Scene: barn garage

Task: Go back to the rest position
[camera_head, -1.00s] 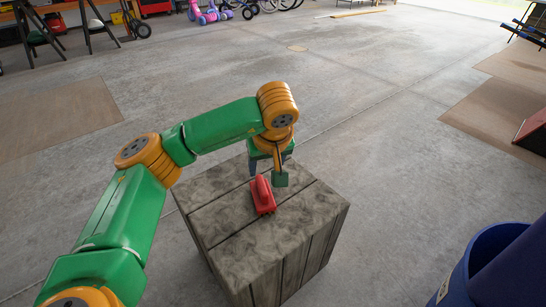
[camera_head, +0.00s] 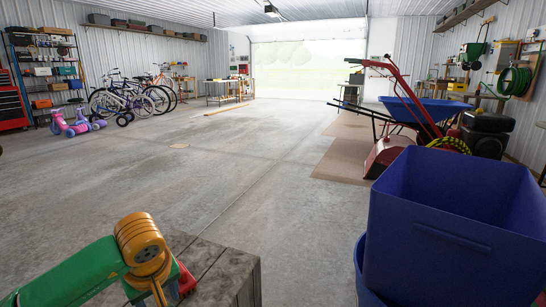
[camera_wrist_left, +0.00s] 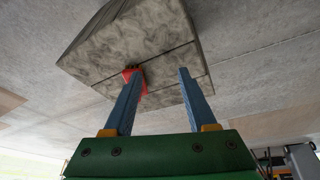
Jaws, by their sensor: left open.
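My left arm, green and orange, comes in at the lower left of the head view, over a wooden crate (camera_head: 232,264). In that view the fingertips of my left gripper are cut off or hidden. In the left wrist view the left gripper (camera_wrist_left: 156,73) has its two blue fingers apart with a gap between them. A red object (camera_wrist_left: 134,76) lies on the crate's top (camera_wrist_left: 140,40), partly hidden behind one finger. It also shows as a small red part (camera_head: 187,279) beside the wrist in the head view. My right gripper is not in view.
A large blue bin (camera_head: 450,230) stands close at the right. A red tiller (camera_head: 400,140) and a blue wheelbarrow (camera_head: 415,112) are behind it. Bicycles (camera_head: 130,98) and a pink-purple ride-on toy (camera_head: 72,123) stand at the far left. The concrete floor ahead is clear.

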